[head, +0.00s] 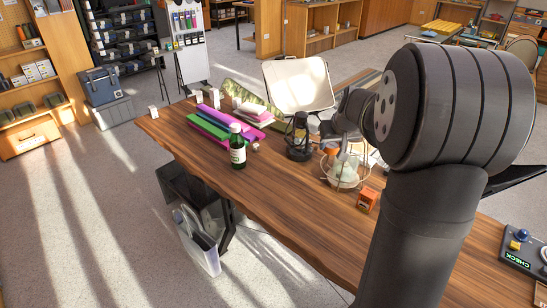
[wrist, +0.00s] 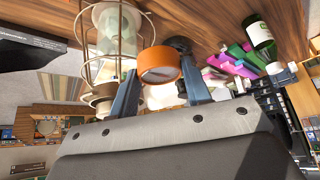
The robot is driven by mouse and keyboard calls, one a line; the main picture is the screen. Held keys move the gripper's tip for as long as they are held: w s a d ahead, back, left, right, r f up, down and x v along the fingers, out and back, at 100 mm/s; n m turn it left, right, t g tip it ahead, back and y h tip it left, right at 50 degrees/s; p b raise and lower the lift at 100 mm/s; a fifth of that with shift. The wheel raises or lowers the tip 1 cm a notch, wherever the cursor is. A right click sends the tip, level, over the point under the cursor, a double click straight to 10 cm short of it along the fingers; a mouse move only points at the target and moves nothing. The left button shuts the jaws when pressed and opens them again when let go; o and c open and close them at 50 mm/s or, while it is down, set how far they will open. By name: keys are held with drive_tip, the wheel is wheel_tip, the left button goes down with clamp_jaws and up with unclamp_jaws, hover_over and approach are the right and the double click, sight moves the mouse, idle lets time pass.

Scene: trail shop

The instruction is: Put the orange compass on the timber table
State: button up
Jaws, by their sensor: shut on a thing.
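The orange compass (wrist: 160,64) is a round orange piece with a pale face, between the two fingers of my gripper (wrist: 158,70) in the wrist view. My gripper is shut on it. In the head view a bit of orange (head: 331,151) shows beside my gripper, over the timber table (head: 285,205). The wood also shows in the wrist view (wrist: 205,18). From these views I cannot tell whether the compass touches the tabletop. My arm hides part of the table in the head view.
A wire-caged lantern (head: 345,172) stands close by my gripper, and a dark lantern (head: 299,140) is left of it. An orange box (head: 368,199) is at the near right. A green bottle (head: 237,147) stands further left. The table's front is clear.

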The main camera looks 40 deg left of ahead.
drive_tip(key=s+a+n, duration=0.1)
drive_tip(key=s+a, duration=0.4)
drive_tip(key=s, duration=0.1)
hover_over(271, 194)
drive_tip(key=s+d, duration=0.1)
drive_tip(key=d, duration=0.1)
wheel_tip(271, 194, down, 18)
drive_tip(key=shift+s+a+f, duration=0.1)
drive_tip(key=shift+a+f, duration=0.05)
drive_tip(key=shift+f, duration=2.1)
drive_tip(key=o, duration=0.5)
drive_tip(key=shift+f, duration=0.2)
drive_tip(key=o, duration=0.5)
drive_tip(key=shift+r, duration=0.15)
drive_tip(key=v, duration=1.2)
drive_tip(key=shift+w, duration=0.2)
